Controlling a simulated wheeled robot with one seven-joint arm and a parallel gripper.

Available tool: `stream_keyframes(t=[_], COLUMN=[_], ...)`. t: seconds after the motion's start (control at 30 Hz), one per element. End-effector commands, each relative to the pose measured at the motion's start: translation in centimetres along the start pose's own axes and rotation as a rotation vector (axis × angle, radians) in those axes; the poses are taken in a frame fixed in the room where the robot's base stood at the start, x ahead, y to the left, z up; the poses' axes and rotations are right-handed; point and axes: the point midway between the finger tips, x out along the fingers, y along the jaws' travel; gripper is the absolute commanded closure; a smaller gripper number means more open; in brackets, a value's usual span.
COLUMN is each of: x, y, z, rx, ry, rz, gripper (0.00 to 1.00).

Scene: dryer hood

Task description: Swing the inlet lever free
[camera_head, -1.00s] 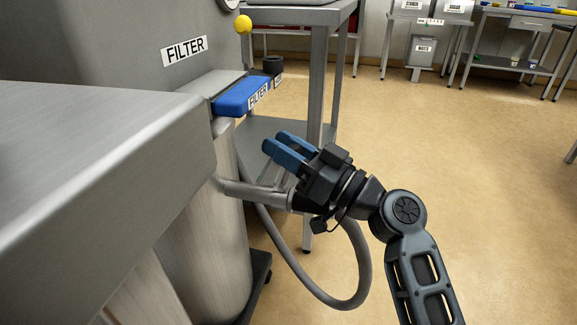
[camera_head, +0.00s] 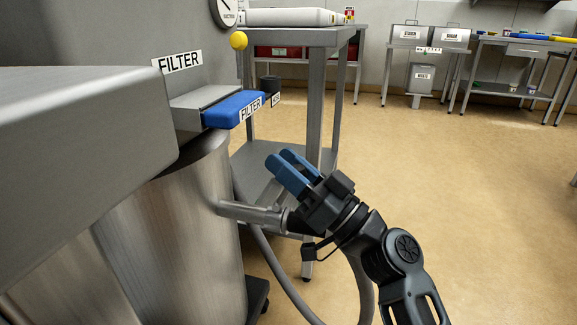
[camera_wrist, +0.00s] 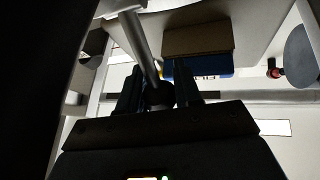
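A metal rod (camera_head: 250,212), which looks like the inlet lever though no label shows on it, sticks out to the right from the metal drum (camera_head: 180,225). Its right end reaches my gripper (camera_head: 288,172). The two blue fingers point up and left, with a narrow gap between them. In the wrist view a metal rod (camera_wrist: 143,50) runs down to a dark rounded end (camera_wrist: 158,95), between the two dark fingers of my gripper (camera_wrist: 156,86). The fingers stand apart; whether either touches the rod I cannot tell.
A blue filter handle (camera_head: 235,109) juts out above the drum, near a yellow ball (camera_head: 238,40). A grey hose (camera_head: 290,285) hangs below my gripper. A grey trolley (camera_head: 315,110) stands just behind. Floor to the right (camera_head: 450,190) is clear.

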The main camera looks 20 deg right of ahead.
Motion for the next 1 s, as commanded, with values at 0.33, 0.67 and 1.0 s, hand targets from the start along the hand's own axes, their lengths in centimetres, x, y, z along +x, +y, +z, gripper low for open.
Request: stream_keyframes(t=[0.33,0.67,1.0], x=[-0.1,-1.4,-6.7], y=[0.1,0.1,0.1], z=[0.0,0.1,0.0], rx=[0.001,0.003,0.002], ry=[0.0,-0.002,-0.001], rz=[0.001,0.003,0.005], gripper=[0.42,0.42,0.42])
